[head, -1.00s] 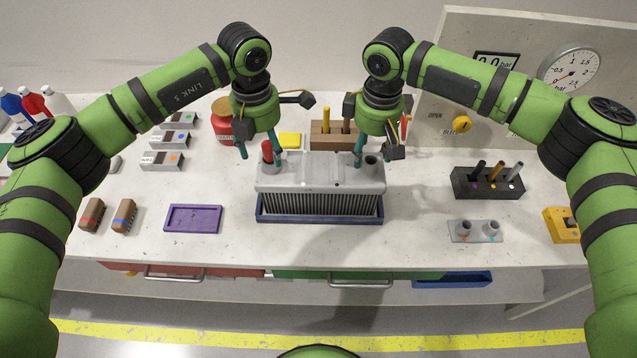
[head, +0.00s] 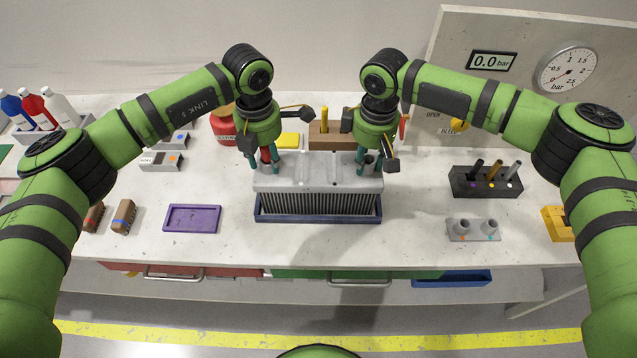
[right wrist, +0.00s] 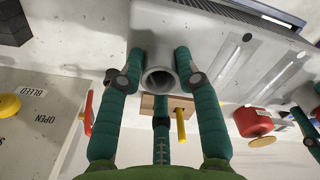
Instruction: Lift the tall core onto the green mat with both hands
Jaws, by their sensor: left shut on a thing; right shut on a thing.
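The tall core (head: 318,182), a grey block with dark fins below, sits in the blue tray (head: 318,218) mid-bench. My left gripper (head: 271,164) is shut on the core's left port, where a red cap (head: 266,155) shows partly between the fingers. My right gripper (head: 364,160) is shut on the core's right port. The right wrist view shows its teal fingers (right wrist: 160,78) on both sides of the open grey pipe (right wrist: 160,82). A green sliver (head: 5,154) at the far left edge may be the green mat; most of it is out of view.
A purple tray (head: 192,219) lies left of the core, and a grey two-hole block (head: 473,230) lies right. A black holder (head: 485,182) with pens stands at the right. A red jar (head: 222,124), yellow block (head: 289,140) and wooden holder (head: 326,136) are behind.

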